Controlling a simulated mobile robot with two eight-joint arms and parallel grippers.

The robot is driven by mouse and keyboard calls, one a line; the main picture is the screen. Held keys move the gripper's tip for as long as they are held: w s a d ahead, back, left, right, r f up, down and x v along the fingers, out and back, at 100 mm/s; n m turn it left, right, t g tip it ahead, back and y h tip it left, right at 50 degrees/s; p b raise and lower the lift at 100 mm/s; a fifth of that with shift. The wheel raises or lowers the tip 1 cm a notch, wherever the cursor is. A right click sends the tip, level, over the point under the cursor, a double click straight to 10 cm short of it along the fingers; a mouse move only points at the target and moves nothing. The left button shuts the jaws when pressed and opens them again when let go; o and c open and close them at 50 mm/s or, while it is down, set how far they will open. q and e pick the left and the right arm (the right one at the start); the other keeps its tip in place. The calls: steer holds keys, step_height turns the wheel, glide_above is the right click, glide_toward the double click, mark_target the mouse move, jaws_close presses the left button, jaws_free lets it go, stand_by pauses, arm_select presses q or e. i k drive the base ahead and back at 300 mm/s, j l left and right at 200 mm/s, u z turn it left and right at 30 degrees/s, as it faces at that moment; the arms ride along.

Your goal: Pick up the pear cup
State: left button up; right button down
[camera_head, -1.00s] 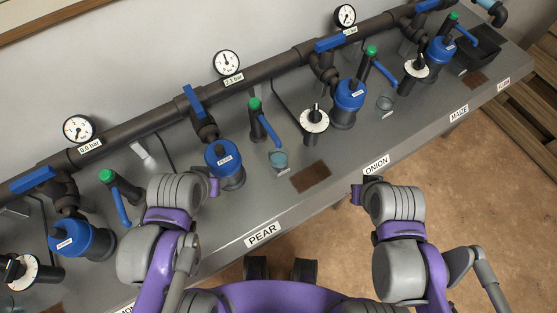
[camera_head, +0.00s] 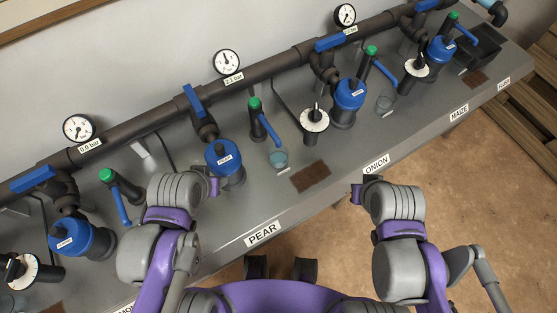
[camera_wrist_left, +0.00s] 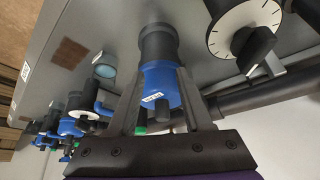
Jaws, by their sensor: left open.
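The pear cup (camera_head: 278,160) is a small teal cup standing upright on the grey bench, behind and left of the brown patch, below a blue-handled tap. It also shows in the left wrist view (camera_wrist_left: 105,70), left of my fingers. My left gripper (camera_head: 212,187) is at the near-left side of the blue PEAR filter (camera_head: 224,165), left of the cup and apart from it. In the wrist view its open fingers (camera_wrist_left: 160,75) appear on either side of that filter, with nothing clearly held. My right gripper (camera_head: 358,193) is near the bench's front edge by the ONION label; its jaws are unclear.
The green-topped tap (camera_head: 257,119) with its blue lever stands just behind the cup. A white dial (camera_head: 314,121) stands to the right. A brown patch (camera_head: 311,176) lies flat in front. The bench surface above the PEAR label (camera_head: 262,234) is clear.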

mark_target(277, 158)
steer(key=k, duration=0.45)
steer(key=u, duration=0.4)
steer(key=k+u, duration=0.15)
steer(key=u, duration=0.7)
steer(key=l+u, duration=0.15)
steer(key=l, duration=0.15)
steer(key=k+l+u, duration=0.2)
steer(key=i+l, duration=0.05)
